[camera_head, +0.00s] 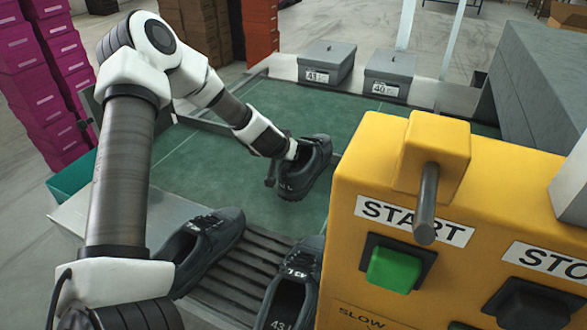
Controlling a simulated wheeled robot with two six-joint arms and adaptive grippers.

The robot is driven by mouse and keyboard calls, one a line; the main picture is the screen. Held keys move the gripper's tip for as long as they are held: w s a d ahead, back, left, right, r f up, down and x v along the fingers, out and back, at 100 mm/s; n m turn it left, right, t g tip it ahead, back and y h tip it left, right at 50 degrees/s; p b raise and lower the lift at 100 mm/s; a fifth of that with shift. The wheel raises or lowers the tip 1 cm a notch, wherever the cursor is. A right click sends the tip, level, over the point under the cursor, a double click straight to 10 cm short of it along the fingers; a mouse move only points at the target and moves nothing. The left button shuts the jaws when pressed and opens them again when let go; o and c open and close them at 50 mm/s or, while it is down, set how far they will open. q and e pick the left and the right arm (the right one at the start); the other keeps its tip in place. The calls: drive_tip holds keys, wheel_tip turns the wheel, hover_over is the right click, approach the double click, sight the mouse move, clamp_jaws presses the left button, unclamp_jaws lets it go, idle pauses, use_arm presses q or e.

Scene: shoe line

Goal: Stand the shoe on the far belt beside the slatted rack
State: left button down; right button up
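My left gripper (281,166) reaches in from the left to the shoe's near left side, at the collar. One light fingertip is at the collar and a dark finger is just outside it. Whether they pinch the shoe is unclear at this size. The slatted rack (245,274) lies nearer, with a dark shoe (209,246) and another dark shoe (290,293) on it. My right gripper is not seen.
A yellow control box (375,180) with a green START button (388,269) and a lever (426,205) blocks the near right. Two grey lidded boxes (327,60) (389,72) stand behind the belt. The belt's left part is bare.

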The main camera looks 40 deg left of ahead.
use_arm(q)
wheel_tip(320, 180, down, 2)
drive_tip(key=shift+f, duration=0.1)
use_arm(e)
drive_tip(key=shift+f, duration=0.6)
use_arm(q)
drive_tip(key=shift+f+b, duration=0.25)
drive_tip(key=shift+b, duration=0.1)
drive_tip(key=c, duration=1.3)
unclamp_jaws()
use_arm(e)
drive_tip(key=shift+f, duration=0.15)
use_arm(q)
drive_tip(key=shift+r, duration=0.1)
